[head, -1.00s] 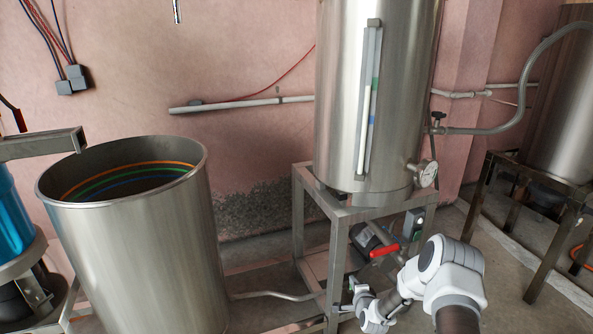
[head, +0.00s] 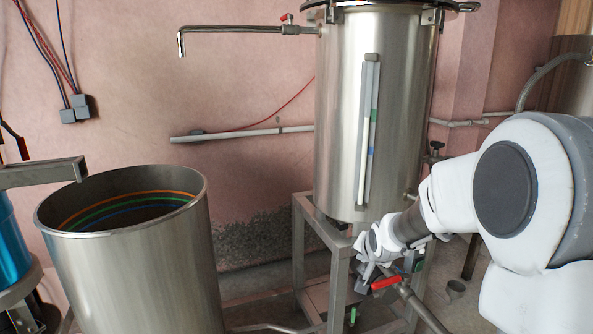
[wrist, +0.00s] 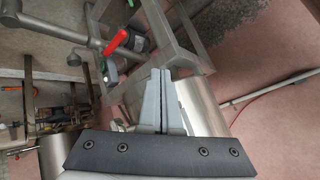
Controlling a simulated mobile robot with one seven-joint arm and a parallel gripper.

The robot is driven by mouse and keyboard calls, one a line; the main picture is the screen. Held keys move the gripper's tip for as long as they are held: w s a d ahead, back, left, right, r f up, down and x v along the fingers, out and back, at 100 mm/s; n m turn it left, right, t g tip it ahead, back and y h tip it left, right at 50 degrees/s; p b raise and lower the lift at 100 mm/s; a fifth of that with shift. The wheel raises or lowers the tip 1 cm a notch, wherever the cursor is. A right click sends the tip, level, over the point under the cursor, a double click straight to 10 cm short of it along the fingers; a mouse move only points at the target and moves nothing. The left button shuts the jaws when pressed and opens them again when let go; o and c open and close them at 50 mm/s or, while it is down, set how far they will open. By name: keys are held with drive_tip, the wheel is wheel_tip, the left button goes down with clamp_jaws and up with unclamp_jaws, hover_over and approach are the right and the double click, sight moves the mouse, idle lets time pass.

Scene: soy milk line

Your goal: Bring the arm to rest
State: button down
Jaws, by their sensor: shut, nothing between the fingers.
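My gripper shows in the wrist view (wrist: 162,72) with its two grey fingers together and nothing between them. In the head view my arm reaches in from the right, and its wrist end is in front of the steel stand (head: 338,265) under the tall steel tank (head: 340,120). The fingers are small and hard to make out there. The red valve handle (head: 386,283) is just below and to the right of my wrist. It also shows in the wrist view (wrist: 116,42), left of the fingers and apart from them.
An open steel drum (head: 135,270) with coloured rings inside stands at the left. A blue container (head: 10,230) is at the far left edge. A pipe with a spout (head: 230,29) runs out from the tank's top. The space above the drum is free.

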drive_tip(key=s+a+r+n+g, duration=0.1)
drive_tip(key=s+r+n, duration=0.15)
drive_tip(key=s, duration=0.85)
drive_tip(key=s+r+n+g, duration=0.15)
drive_tip(key=s+r, duration=0.25)
drive_tip(key=s, duration=0.7)
drive_tip(key=s+a+r+n+g, duration=0.1)
drive_tip(key=s+r+n, duration=0.15)
drive_tip(key=s, duration=0.85)
wheel_tip(320, 180, up, 29)
drive_tip(key=p, duration=2.8)
drive_tip(key=shift+s+p, duration=0.3)
drive_tip(key=shift+s, duration=0.1)
